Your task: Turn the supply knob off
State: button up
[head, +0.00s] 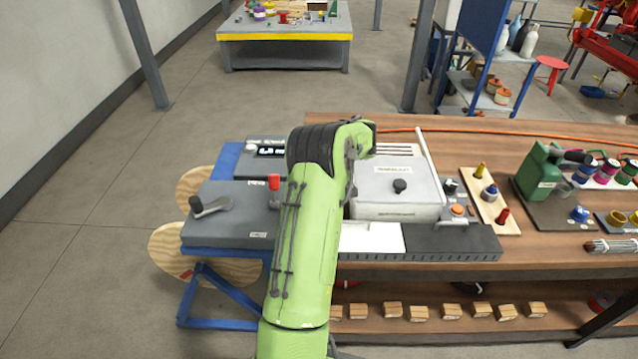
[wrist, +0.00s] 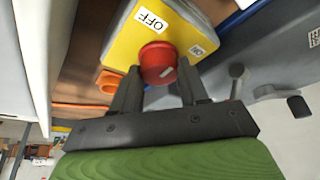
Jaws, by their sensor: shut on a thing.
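The red round knob (wrist: 157,60) stands on a yellow box face (wrist: 122,52) in the wrist view. A white label reading OFF (wrist: 149,20) is on that face beyond the knob. A short pale mark (wrist: 167,72) shows on the knob, on the side away from the OFF label. My gripper (wrist: 160,80) is shut on the knob, one dark finger on each side. In the head view my green arm hides the yellow box, the knob and my gripper.
In the head view, a grey plate with a lever (head: 209,204) and a red post (head: 274,183) lies left of my arm. Several bench items lie farther right.

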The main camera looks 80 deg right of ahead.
jog(key=n+y+p, duration=0.1)
jog(key=n, duration=0.1)
jog(key=n+p, duration=0.2)
jog(key=shift+s+d+r+t+y, duration=0.1)
jog(key=shift+r+t+y, duration=0.05)
jog(key=shift+t+y, duration=0.2)
jog(key=n+p, duration=0.2)
jog(key=n+y+p, duration=0.1)
jog(key=n+p, duration=0.1)
jog(key=shift+d+y, duration=0.1)
jog(key=shift+y, duration=0.15)
jog(key=shift+n, duration=0.3)
jog(key=o, duration=1.1)
jog(key=shift+c, duration=0.2)
jog(key=p+v, duration=0.4)
jog(key=v, duration=1.1)
jog(key=shift+r, duration=0.3)
